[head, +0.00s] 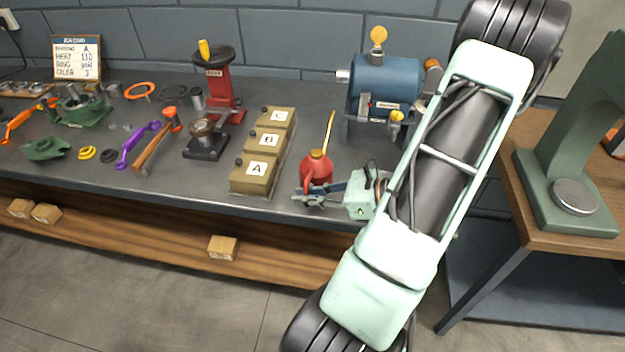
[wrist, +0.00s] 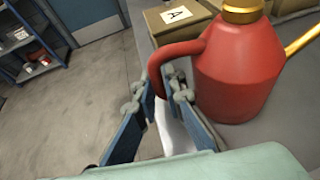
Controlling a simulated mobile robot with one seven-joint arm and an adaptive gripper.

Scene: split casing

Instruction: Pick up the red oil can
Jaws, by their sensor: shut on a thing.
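The red oil can (head: 317,168) stands upright near the front edge of the grey bench, with a brass cap and a long yellow spout pointing up. In the wrist view the can (wrist: 240,70) fills the upper right, its curved handle (wrist: 170,52) on the near left side. My gripper (head: 303,197) reaches in from the right at the bench's front edge. In the wrist view my gripper (wrist: 165,95) has its two fingers on either side of the lower handle, closed on it. The can's base appears to be on the bench top.
Tan boxes labelled A (head: 253,174), B and C stand just left of the can. A blue motor-like machine (head: 385,85) on a stand is behind it. A red press (head: 221,85) stands further back left. Tools and rings lie on the left of the bench.

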